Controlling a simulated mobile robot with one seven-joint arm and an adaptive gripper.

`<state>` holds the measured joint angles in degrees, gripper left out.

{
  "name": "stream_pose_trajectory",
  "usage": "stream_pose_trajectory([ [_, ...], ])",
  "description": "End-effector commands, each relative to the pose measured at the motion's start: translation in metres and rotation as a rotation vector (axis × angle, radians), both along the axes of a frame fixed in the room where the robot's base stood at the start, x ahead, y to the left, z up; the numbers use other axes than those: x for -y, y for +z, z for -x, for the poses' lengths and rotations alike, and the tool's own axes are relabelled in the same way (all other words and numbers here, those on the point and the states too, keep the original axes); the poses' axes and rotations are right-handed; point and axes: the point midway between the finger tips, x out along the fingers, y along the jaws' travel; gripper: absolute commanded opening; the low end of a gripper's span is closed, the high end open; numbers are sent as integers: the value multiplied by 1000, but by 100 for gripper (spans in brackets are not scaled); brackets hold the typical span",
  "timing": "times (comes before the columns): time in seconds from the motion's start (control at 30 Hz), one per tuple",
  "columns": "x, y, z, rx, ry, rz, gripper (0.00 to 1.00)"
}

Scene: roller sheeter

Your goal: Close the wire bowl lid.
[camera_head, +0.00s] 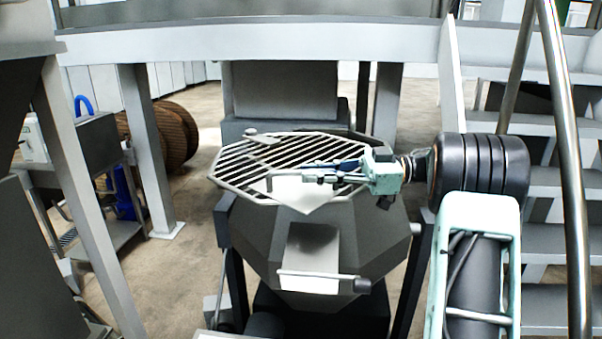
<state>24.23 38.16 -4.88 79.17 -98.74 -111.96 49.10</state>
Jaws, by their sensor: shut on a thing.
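The wire bowl lid (247,160) is an eight-sided frame of parallel bars with a pale plate (305,197) at its front. It lies nearly level over the dark faceted bowl (265,238). Its left edge stands out a little past the bowl's left side. Whether a small gap is left between lid and bowl, I cannot tell. My gripper (285,178) reaches in from the right, low over the lid's front part, and is shut on the lid near the plate. My fingers and the pale green gripper body hide part of the lid's right side.
A chute-like plate with a bar handle (318,278) sits on the bowl's front. A stair (555,215) and a slanted handrail (572,150) stand close on the right. Grey frame posts (146,150) and a side table stand left. Open floor (190,262) lies left of the bowl.

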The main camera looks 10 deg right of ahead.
Motion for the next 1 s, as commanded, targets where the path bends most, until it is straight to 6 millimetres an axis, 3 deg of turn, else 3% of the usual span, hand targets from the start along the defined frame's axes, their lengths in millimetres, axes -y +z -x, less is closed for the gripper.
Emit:
stream_pose_trajectory([
  [0.33,19,2,-7,5,60,-4,0],
  [0.87,21,3,-8,6,69,-4,0],
  [0.9,21,3,-8,6,69,-4,12],
  [1.0,22,2,-8,5,68,-3,23],
])
